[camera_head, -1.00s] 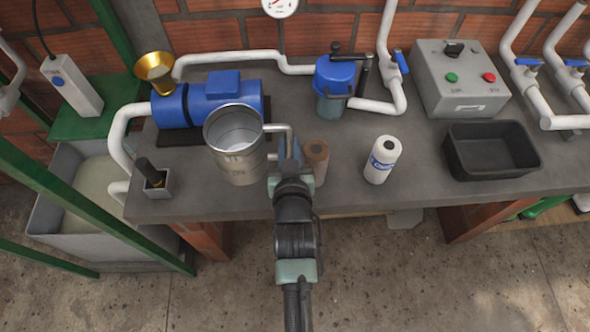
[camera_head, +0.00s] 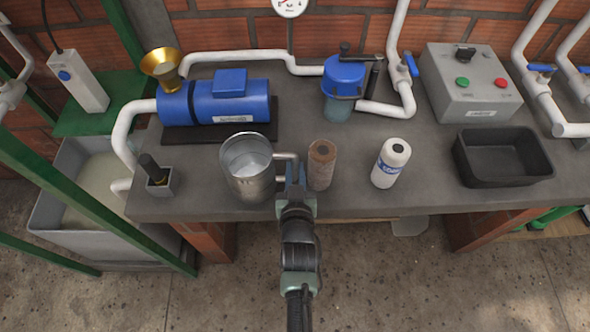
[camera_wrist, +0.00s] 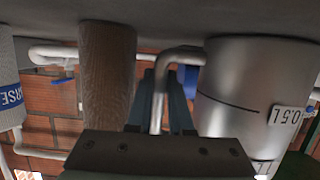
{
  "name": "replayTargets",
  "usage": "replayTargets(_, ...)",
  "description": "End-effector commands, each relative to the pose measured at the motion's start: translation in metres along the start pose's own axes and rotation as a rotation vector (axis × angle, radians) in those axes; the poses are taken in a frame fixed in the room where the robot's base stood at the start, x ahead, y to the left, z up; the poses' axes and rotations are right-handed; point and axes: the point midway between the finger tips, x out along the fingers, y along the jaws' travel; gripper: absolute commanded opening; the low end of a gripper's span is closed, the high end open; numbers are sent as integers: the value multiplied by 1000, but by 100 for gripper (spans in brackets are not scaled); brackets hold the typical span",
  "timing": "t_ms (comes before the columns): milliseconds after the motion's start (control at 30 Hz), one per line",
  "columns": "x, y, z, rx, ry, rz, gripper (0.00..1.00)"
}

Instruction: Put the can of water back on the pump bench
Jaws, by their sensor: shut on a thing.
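The can of water (camera_head: 251,182) is a grey metal can with a side handle, upright at the front of the pump bench (camera_head: 385,207), left of the brown cylinder. Water shows inside it. My gripper (camera_head: 295,172) is at the can's right side, shut on its bent handle. In the wrist view, which is upside down, the can (camera_wrist: 240,95) is at right with a 0.5 L label, and the handle runs between my fingers (camera_wrist: 160,100). The can's base is at or very near the bench top; I cannot tell whether it touches.
A brown cylinder (camera_head: 321,165) stands close right of my gripper, then a white labelled cartridge (camera_head: 390,165) and a black tray (camera_head: 503,168). The blue pump (camera_head: 225,100) with a brass funnel (camera_head: 161,65) is behind the can. A small holder (camera_head: 158,182) stands at left.

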Motion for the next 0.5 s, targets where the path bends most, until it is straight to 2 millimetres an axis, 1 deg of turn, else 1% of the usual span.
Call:
replayTargets(67,1,0,3,1,2,0,0)
replayTargets(100,1,0,2,0,0,0,26)
replayTargets(133,1,0,2,0,0,0,31)
replayTargets(400,0,0,2,0,-1,0,31)
replayTargets(500,0,0,-1,0,-1,0,31)
